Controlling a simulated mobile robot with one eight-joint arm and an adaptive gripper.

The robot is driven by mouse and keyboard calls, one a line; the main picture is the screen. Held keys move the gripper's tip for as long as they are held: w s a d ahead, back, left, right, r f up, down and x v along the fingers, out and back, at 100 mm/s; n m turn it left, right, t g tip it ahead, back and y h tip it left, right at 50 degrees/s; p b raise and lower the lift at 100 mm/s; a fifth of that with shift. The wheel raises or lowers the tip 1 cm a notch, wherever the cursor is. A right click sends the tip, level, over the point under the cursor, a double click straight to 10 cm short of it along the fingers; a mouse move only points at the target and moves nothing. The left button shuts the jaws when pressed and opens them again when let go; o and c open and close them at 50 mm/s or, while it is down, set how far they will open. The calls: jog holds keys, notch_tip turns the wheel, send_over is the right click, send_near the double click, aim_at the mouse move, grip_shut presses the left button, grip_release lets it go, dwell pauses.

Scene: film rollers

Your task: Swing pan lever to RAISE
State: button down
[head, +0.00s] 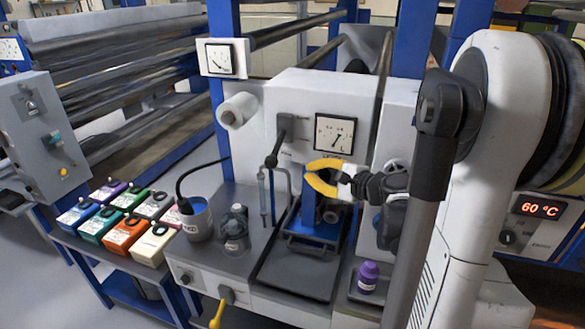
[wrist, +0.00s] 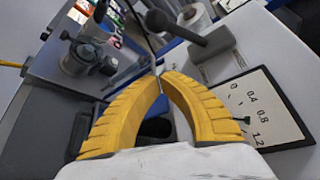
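A dark lever (head: 283,138), which looks like the pan lever, is on the white machine face left of the square gauge. It also shows in the wrist view (wrist: 190,33), beyond the fingertips. The lettering around it is too small to read. My gripper (head: 309,172) has yellow ridged fingers, in front of the machine, below and right of the lever. In the wrist view its fingertips (wrist: 160,76) meet with nothing visible between them, apart from the lever. A dark flat pan (head: 295,270) lies below, under a blue frame.
The gauge (head: 334,134) is just above my gripper. A grey cup with a cable (head: 196,222), a small jar (head: 235,232) and a purple bottle (head: 367,277) stand on the bench. Several coloured containers (head: 124,233) stand at left. A yellow-handled lever (head: 218,314) is on the bench front.

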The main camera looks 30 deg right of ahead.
aim_at(272, 155)
jog(key=w+a+b, duration=0.2)
jog(key=w+a, duration=0.3)
jog(key=w, duration=0.2)
jog(key=shift+w+f, duration=0.25)
jog(key=shift+w, duration=0.05)
jog(key=shift+r, duration=0.15)
jog(key=shift+s+a+r+p, duration=0.15)
jog(key=shift+r+p, duration=0.05)
jog(key=shift+p, duration=0.2)
jog(key=shift+s+a+r+m+g+p, duration=0.1)
jog(key=shift+r+m+g+p, duration=0.15)
jog(key=shift+m+g+p, duration=0.15)
jog(key=r+m+p, duration=0.1)
jog(key=a+r+g+y+p, duration=0.1)
jog(key=p, duration=0.1)
jog(key=s+r+m+g+p, duration=0.1)
jog(key=r, duration=0.1)
jog(key=shift+a+m, duration=0.15)
jog(key=shift+m, duration=0.15)
jog(key=r+m+y+p, duration=0.1)
jog(key=r+m+g+p, duration=0.1)
jog(key=r+p, duration=0.1)
jog(key=shift+s+a+r+y, duration=0.1)
jog(key=shift+s+a+y, duration=0.1)
jog(key=shift+y, duration=0.2)
jog(key=shift+w+r+g+p, duration=0.1)
jog(key=shift+r+g+p, duration=0.2)
jog(key=shift+r+p, duration=0.25)
